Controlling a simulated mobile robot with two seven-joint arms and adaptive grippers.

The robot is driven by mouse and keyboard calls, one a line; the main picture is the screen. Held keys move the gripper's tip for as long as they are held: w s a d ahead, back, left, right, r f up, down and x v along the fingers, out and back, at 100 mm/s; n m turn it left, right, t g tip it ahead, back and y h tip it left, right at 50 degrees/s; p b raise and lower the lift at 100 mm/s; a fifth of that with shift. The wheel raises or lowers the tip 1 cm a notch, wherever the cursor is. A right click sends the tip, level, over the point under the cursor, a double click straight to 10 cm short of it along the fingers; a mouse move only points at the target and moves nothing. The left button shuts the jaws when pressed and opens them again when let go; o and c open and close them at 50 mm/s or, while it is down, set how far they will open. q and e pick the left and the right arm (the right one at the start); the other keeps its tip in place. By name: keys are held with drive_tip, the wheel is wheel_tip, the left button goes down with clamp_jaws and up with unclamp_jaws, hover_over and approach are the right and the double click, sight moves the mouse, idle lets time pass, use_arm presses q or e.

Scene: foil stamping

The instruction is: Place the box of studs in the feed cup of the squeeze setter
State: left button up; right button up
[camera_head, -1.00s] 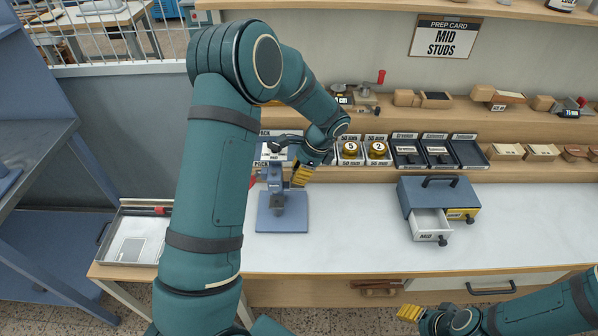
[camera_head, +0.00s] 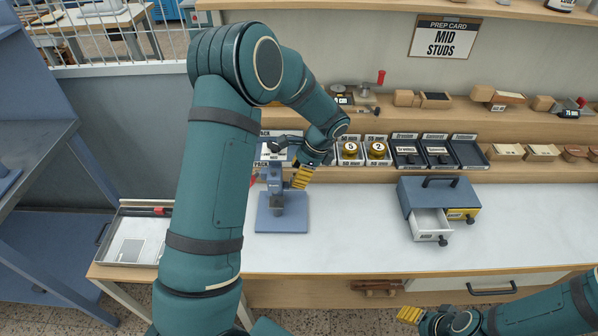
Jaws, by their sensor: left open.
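The squeeze setter (camera_head: 283,218) is a blue-grey press on a flat square base, upright on the white bench. My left gripper (camera_head: 302,177) is open beside the setter's upper part, on its right, with yellow fingertips pointing down. The gripper and wrist hide part of the setter's top and its feed cup. A small white label that seems to read MID (camera_head: 274,156) shows just above the setter. I cannot tell whether it belongs to the box of studs. My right gripper (camera_head: 408,314) is low at the front, away from the setter; its jaw opening is unclear.
A blue drawer cabinet (camera_head: 421,189) stands right of the setter, its white MID drawer (camera_head: 431,223) pulled out and looking empty. Labelled trays (camera_head: 439,153) and round tins (camera_head: 377,150) line the back. A shallow metal tray (camera_head: 136,237) lies left. The bench between setter and cabinet is clear.

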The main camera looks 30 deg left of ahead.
use_arm(q)
drive_tip(key=p+v, duration=0.1)
drive_tip(key=v, duration=1.1)
drive_tip(key=shift+r, duration=0.1)
